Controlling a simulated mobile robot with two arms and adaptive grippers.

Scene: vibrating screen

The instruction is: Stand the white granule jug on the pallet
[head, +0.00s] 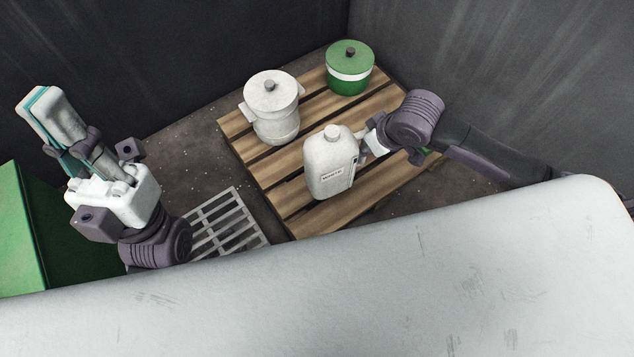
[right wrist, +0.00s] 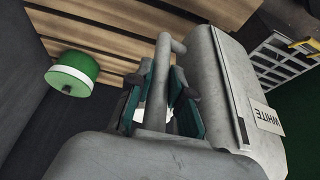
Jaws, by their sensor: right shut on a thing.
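The white granule jug (head: 328,165) is upright at the front part of the wooden pallet (head: 283,189). It has a round cap and a label reading WHITE. I cannot tell whether its base touches the slats. My right gripper (head: 366,143) is at the jug's right side, shut on its handle. In the right wrist view the fingers (right wrist: 163,101) close around the handle bar beside the jug body (right wrist: 228,90). My left gripper (head: 52,115) is raised at the left, far from the pallet; its fingers appear close together, but their gap cannot be made out.
A white lidded pot (head: 272,112) and a green lidded pot with a white band (head: 349,72) stand on the pallet behind the jug. A floor grate (head: 226,222) and a green box (head: 22,225) are at the left. A pale surface (head: 330,300) fills the foreground. Dark walls close the back.

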